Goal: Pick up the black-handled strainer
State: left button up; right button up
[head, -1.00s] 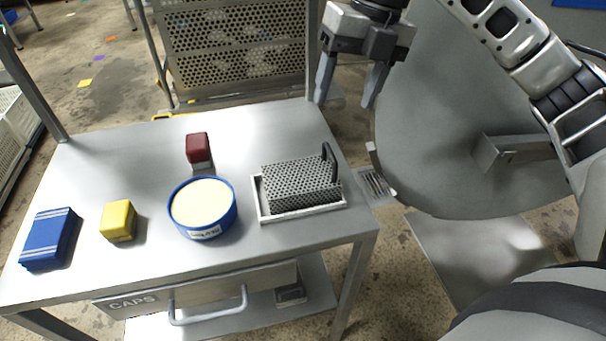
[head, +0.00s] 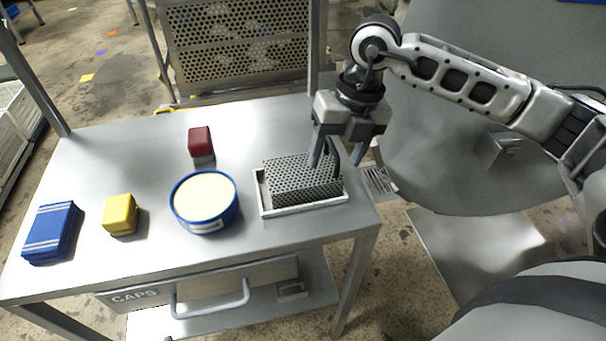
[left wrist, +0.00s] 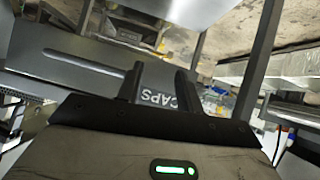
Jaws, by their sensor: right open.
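The strainer (head: 298,180) is a perforated grey metal box with a black upright handle (head: 334,158) at its right end. It sits in a shallow white tray (head: 300,209) at the right side of the steel table. My right gripper (head: 337,163) is open and points down over the handle, one finger on each side of it in the picture. I cannot tell whether the fingers touch the handle, which they partly hide. My left gripper (left wrist: 160,82) shows only in the left wrist view, with its two dark fingers apart and nothing between them.
A blue tub with cream contents (head: 204,199) stands left of the tray. A dark red block (head: 200,141), a yellow block (head: 120,214) and a blue box (head: 51,231) are on the table (head: 150,165). A large grey round door (head: 460,150) stands to the right.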

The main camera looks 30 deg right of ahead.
jog(key=shift+a+f, duration=0.25)
jog(key=shift+f, duration=0.85)
grip_shut()
jog(key=shift+r, duration=0.25)
notch_tip(320, 180, up, 2)
jog(key=shift+w+r+b, duration=0.1)
jog(key=shift+b, duration=0.2)
jog(key=s+a+r, duration=0.5)
jog(key=s+r, duration=0.5)
jog(key=s, duration=0.3)
jog(key=shift+a+r, duration=0.15)
jog(key=shift+r, duration=0.05)
